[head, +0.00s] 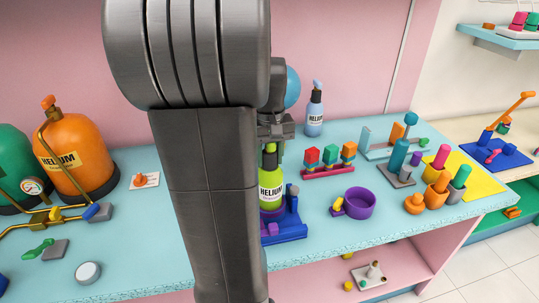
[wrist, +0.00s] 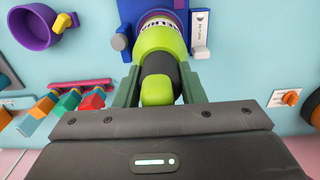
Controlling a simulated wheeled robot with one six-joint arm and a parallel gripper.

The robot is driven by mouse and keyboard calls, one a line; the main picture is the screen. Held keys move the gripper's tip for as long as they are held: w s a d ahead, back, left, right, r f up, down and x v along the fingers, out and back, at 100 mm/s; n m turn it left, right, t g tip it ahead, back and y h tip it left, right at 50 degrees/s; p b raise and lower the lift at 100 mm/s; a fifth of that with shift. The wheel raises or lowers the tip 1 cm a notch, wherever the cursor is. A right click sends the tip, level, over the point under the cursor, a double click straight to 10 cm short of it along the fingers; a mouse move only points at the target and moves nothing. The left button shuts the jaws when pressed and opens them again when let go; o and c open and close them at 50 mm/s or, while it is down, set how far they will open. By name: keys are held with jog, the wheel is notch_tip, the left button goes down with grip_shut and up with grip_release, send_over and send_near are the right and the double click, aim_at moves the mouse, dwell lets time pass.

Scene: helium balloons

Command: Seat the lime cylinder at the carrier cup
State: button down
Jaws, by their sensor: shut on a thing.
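The lime cylinder (head: 271,188), with a white HELIUM label and a dark collar, stands upright at the blue carrier (head: 287,230). It also shows in the wrist view (wrist: 164,38), seen from above. My gripper (wrist: 158,80) is shut on the cylinder's top, one green finger on each side of the neck. In the head view my gripper (head: 271,146) is partly hidden by my arm. A purple band shows low around the cylinder, against the carrier. My arm hides the left side, and I cannot tell whether the base rests fully in the cup.
A purple bowl (head: 360,203) stands right of the carrier. Behind are a red rack of coloured blocks (head: 329,160) and a blue HELIUM bottle (head: 314,112). Orange (head: 77,155) and green tanks stand left. The table's front edge is close to the carrier.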

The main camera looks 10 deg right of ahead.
jog(key=shift+f+b, duration=0.75)
jog(key=shift+f, duration=0.55)
dwell(0.5)
jog(key=c, duration=0.9)
grip_release()
jog(key=shift+o, duration=0.2)
notch_tip(320, 180, up, 8)
jog(key=p, duration=0.7)
jog(key=shift+r, duration=0.1)
jog(key=shift+f, duration=0.2)
notch_tip(320, 180, down, 8)
jog(key=b, duration=0.7)
jog(key=shift+r, duration=0.15)
